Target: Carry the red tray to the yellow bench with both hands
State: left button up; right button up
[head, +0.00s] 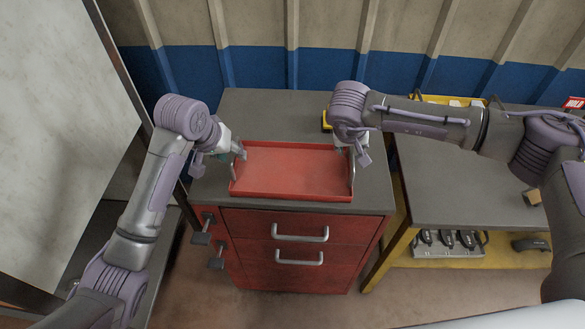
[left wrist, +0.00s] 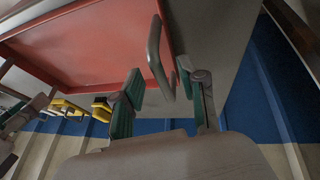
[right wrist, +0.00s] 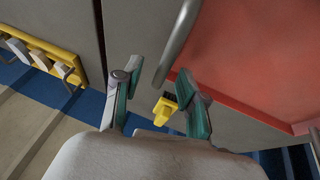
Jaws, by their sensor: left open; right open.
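The red tray (head: 292,170) lies flat and empty on the grey top of a red drawer cabinet (head: 274,218). It has a grey bar handle at each end. My left gripper (head: 236,152) is open at the tray's left end. In the left wrist view the handle (left wrist: 155,55) stands between or just beyond the open fingers (left wrist: 157,88). My right gripper (head: 345,148) is open at the right end. In the right wrist view that handle (right wrist: 177,42) runs just beyond the open fingers (right wrist: 160,80). The yellow bench (head: 450,185), with a grey top, stands at the right.
A small yellow object (head: 326,120) sits behind the tray, near my right gripper. A yellow rack (head: 445,101) stands at the bench's back. Dark parts in a holder (head: 447,242) are on its lower shelf. A small brown block (head: 532,197) lies on the bench top, whose middle is clear.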

pick_arm(q)
jog(key=shift+x, duration=0.8)
pick_arm(e)
jog(key=shift+w+d+f, duration=0.15)
jog(key=shift+w+f, duration=0.05)
jog(key=shift+f, duration=0.5)
pick_arm(q)
jog(key=shift+s, duration=0.1)
grip_shut()
pick_arm(e)
grip_shut()
